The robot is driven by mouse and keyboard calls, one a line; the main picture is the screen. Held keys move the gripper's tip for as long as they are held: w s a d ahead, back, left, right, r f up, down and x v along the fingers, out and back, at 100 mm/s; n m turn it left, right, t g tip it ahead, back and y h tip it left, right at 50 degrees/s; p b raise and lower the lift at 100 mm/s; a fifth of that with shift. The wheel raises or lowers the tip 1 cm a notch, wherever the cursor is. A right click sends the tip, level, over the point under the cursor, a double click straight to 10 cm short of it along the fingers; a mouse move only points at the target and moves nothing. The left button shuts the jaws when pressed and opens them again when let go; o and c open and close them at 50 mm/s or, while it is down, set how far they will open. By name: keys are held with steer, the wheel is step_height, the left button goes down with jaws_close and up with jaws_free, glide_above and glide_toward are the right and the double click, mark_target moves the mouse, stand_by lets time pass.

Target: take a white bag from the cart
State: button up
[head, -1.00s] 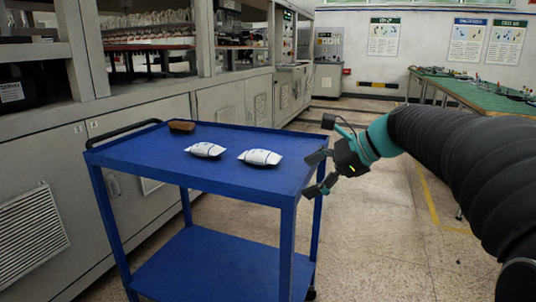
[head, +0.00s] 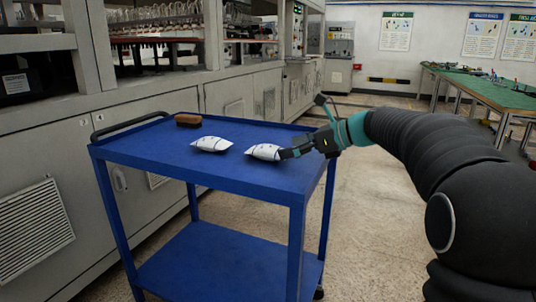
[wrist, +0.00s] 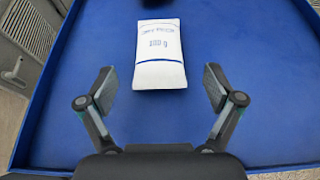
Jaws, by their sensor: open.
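Two white bags with dark printing lie flat on the blue cart's top shelf (head: 235,180). The left bag (head: 211,144) lies apart from the right bag (head: 262,151). My gripper (head: 290,152) is at the right end of the right bag, low over the shelf, and its fingers hide part of that end. In the wrist view, a white bag (wrist: 160,60) lies just ahead of my gripper (wrist: 160,84), lined up with the gap between the fingers. The fingers are spread wide with nothing between their pads. I cannot tell whether they touch the bag.
A brown block or brush (head: 188,120) lies at the cart's far left corner. A black handle (head: 130,126) runs along the cart's left end. Grey machine cabinets (head: 150,130) stand behind. A green-topped table (head: 490,88) stands at the right. Shelf space in front of the bags is clear.

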mark_target(273, 152)
steer(key=shift+x, duration=2.85)
steer(key=shift+s, duration=0.1)
steer(key=c, duration=1.3)
